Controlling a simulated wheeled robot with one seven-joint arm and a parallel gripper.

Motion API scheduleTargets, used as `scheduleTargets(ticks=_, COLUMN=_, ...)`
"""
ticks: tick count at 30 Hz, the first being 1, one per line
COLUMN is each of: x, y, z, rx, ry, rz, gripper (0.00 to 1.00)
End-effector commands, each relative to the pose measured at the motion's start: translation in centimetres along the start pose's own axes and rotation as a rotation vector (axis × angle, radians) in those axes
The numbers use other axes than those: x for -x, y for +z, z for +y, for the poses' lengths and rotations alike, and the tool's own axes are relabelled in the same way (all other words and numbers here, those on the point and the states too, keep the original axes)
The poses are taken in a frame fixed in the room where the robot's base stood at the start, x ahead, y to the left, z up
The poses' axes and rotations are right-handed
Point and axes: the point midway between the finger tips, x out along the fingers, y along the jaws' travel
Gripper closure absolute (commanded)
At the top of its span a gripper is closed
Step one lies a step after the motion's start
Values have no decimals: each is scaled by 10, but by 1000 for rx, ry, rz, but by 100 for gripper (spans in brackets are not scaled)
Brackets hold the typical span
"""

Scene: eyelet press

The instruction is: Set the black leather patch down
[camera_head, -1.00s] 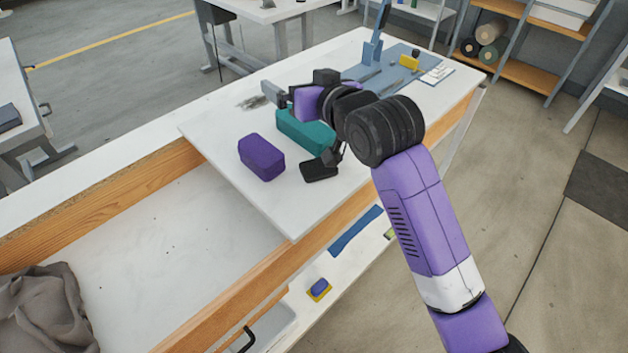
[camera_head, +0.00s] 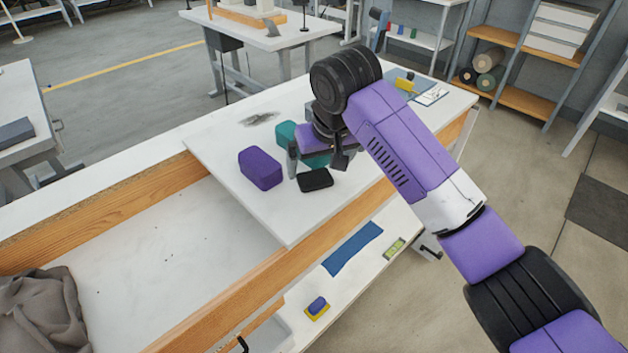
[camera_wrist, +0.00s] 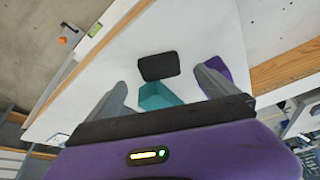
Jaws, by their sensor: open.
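The black leather patch (camera_head: 315,180) lies flat on the white tabletop (camera_head: 270,209), near its front edge. In the wrist view the patch (camera_wrist: 159,66) lies beyond the fingertips, toward the top of the picture, and is apart from them. My gripper (camera_wrist: 160,88) is open and empty, with its two grey fingers spread wide. In the head view my gripper (camera_head: 315,163) is just behind and above the patch, partly hidden by my wrist.
A purple block (camera_head: 260,169) stands left of the patch. A teal block (camera_head: 287,135) stands behind it, partly hidden by my gripper; both also show in the wrist view, purple (camera_wrist: 220,76) and teal (camera_wrist: 158,96). The tabletop's front left is clear.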

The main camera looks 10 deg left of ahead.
Motion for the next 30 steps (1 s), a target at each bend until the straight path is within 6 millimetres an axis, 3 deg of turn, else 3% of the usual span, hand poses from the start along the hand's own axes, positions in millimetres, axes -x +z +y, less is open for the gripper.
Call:
scheduleTargets(ticks=12, x=-52, y=-1, z=1, rx=1, ry=0, rz=0, gripper=2)
scheduleTargets(ticks=22, x=-59, y=-1, z=0, rx=3, ry=0, rz=3, gripper=2)
scheduleTargets(ticks=30, x=-59, y=-1, z=0, rx=2, ry=0, rz=3, gripper=53)
